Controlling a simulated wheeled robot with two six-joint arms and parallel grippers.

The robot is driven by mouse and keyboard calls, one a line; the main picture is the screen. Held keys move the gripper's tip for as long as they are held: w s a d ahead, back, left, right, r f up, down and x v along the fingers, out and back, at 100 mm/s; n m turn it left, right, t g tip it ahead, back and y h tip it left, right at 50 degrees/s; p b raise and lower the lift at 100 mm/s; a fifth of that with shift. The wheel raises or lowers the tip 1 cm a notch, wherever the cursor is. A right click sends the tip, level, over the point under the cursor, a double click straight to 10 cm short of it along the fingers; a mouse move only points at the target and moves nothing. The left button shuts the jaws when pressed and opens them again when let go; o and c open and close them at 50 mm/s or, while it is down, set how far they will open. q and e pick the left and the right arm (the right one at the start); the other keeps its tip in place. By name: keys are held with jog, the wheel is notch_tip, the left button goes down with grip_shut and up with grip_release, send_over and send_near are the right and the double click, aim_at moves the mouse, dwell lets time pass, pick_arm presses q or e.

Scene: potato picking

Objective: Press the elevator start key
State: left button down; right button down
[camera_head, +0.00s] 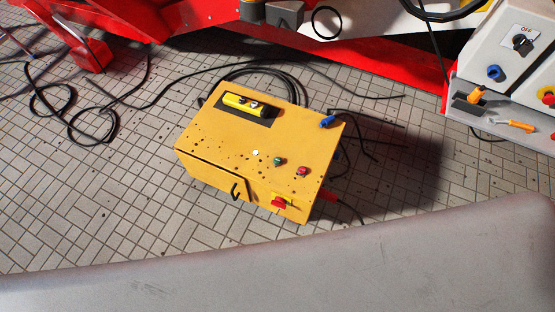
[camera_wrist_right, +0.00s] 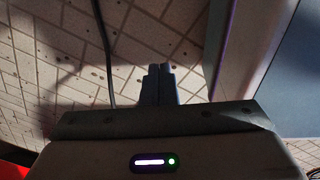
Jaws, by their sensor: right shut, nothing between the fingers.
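A yellow control box (camera_head: 215,150) stands on the tiled floor in the middle of the head view. Its top carries a green button (camera_head: 279,161), a red button (camera_head: 302,171) and a small pale light or button (camera_head: 255,153). A red switch on a yellow plate (camera_head: 281,202) is on its front. I cannot read any label that marks the start key. My right gripper (camera_wrist_right: 158,84) shows only in the right wrist view. Its fingers are together and empty, with tiled floor behind them. The control box is not recognisable in that view. My left gripper is not in view.
A yellow pendant (camera_head: 243,104) lies on the box top. Black cables (camera_head: 165,95) loop over the floor. Red machinery (camera_head: 170,20) spans the back. A grey panel with knobs (camera_head: 500,60) is at the right. A scuffed grey surface (camera_head: 300,270) fills the bottom.

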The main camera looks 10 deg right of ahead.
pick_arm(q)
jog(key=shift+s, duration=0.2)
pick_arm(e)
jog(key=shift+d, duration=0.1)
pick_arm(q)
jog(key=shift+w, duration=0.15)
pick_arm(e)
jog(key=shift+s+a, duration=0.1)
jog(key=shift+a, duration=0.1)
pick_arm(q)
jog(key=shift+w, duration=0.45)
pick_arm(e)
jog(key=shift+a, duration=0.35)
jog(key=shift+d, duration=0.1)
